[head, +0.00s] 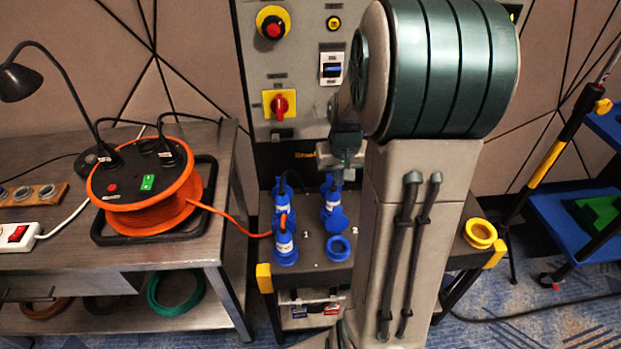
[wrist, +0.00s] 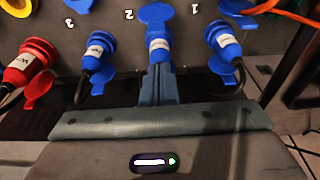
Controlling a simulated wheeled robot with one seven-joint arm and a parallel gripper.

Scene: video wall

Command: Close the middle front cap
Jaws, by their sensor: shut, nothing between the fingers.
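The middle front blue socket (head: 338,248) sits by the number 2 on the dark bench panel, with no plug in it. Its blue cap (head: 337,222) appears raised behind the ring, standing open; a blue cap also shows at the top centre of the wrist view (wrist: 157,14). My gripper (wrist: 157,70) is shut and empty. It points at the middle rear blue plug (wrist: 159,45), right behind that cap. I cannot tell whether the fingers touch the plug. In the head view my gripper (head: 336,172) is above that plug (head: 333,198), partly behind my arm.
A blue plug with an orange cable (head: 285,242) fills the front left socket. Other rear plugs, blue (wrist: 222,42) and red (wrist: 28,62), stand either side. A yellow ring (head: 480,233) is at the right. A steel table (head: 120,256) holds an orange cable reel (head: 150,190).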

